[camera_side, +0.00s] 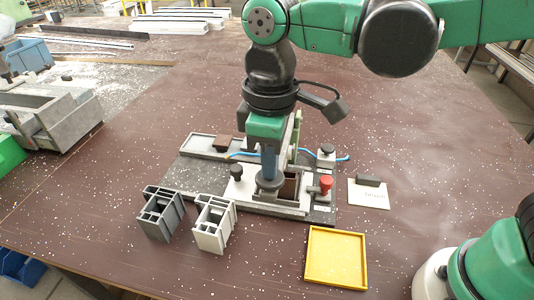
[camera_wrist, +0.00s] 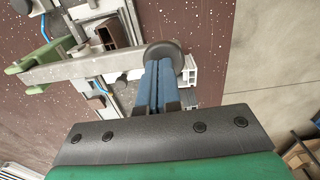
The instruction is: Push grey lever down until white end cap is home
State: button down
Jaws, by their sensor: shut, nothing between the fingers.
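My gripper (camera_side: 269,176) is shut and empty, its blue fingers pointing down over the fixture. In the wrist view its fingertips (camera_wrist: 163,64) overlap the near edge of the dark round pad (camera_wrist: 168,53) at the end of the grey lever (camera_wrist: 85,68). The pad also shows in the side view (camera_side: 270,183) at the fingertips; I cannot tell whether they touch. Most of the lever is hidden behind my gripper in the side view. A white slotted piece (camera_side: 212,226) stands on the table in front of the fixture. I cannot make out a white end cap in the fixture.
The fixture's base plate (camera_side: 190,171) carries a red knob (camera_side: 326,184), black knobs and a blue cable. A dark grey slotted piece (camera_side: 160,214), a yellow tray (camera_side: 336,258) and a white card (camera_side: 369,194) lie around it.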

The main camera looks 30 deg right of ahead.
notch_tip(320, 180, up, 8)
dwell(0.8)
jog(key=d+f+m+t, duration=0.3)
jog(key=d+f+m, duration=0.1)
jog(key=d, duration=0.4)
jog(key=d+f+m+t, duration=0.4)
jog(key=d+f+m, duration=0.1)
jog(key=d, duration=0.3)
jog(key=shift+s+d+f, duration=0.15)
jog(key=shift+s+d, duration=0.05)
jog(key=shift+d, duration=0.1)
jog(key=c, duration=1.5)
grip_release()
